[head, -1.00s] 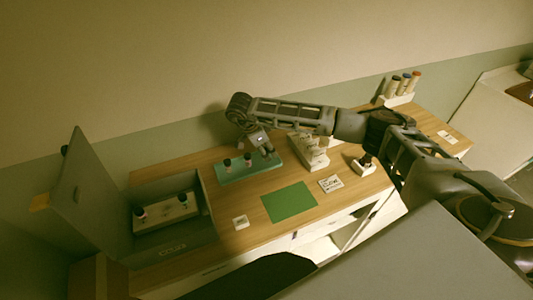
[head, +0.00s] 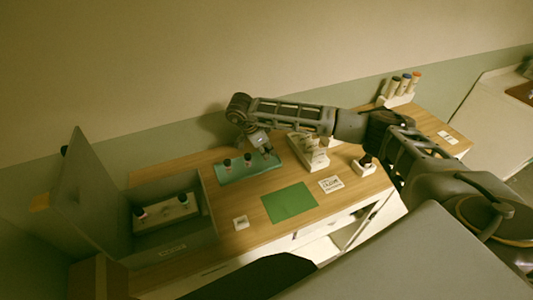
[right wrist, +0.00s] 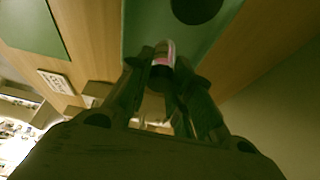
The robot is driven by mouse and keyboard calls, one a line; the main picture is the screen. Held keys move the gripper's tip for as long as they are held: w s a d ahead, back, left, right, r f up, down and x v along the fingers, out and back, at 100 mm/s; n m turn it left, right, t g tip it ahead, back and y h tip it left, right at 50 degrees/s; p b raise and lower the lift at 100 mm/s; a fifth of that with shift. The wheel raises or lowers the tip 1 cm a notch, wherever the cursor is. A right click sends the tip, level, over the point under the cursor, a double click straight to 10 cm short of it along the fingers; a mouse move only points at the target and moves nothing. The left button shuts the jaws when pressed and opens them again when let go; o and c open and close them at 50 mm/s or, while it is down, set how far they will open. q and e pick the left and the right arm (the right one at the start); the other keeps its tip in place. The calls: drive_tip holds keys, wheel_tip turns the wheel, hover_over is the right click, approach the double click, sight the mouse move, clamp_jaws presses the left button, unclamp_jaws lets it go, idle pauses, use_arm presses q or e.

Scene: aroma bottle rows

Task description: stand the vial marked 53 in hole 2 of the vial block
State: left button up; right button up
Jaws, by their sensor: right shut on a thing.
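The teal vial block (head: 235,177) stands at the back of the desk, left of its middle. Two dark-capped vials, one at its left (head: 227,164) and another near its middle (head: 248,160), stand in it. My right gripper (head: 266,150) is over the block's right end, pointing down. The right wrist view shows its fingers (right wrist: 163,72) shut on a vial (right wrist: 164,52) with a pinkish-white label and dark lower end. The label's number is not readable. The block shows behind it (right wrist: 148,25), with a dark round spot beside the vial. My left gripper is out of view.
An open grey box (head: 170,246) with a vial holder is at the left. A green mat (head: 289,202), a printed card (head: 331,184) and a small white tag (head: 241,222) lie in front. A white rack (head: 308,153) stands just right of the block.

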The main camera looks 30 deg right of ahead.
sight(267, 150)
drive_tip(key=shift+r, duration=0.15)
wheel_tip(267, 150, up, 8)
drive_tip(key=shift+f+b, duration=0.1)
drive_tip(key=shift+b, duration=1)
drive_tip(key=shift+r, duration=1)
drive_tip(key=shift+s+f, duration=0.1)
drive_tip(key=shift+s, duration=0.1)
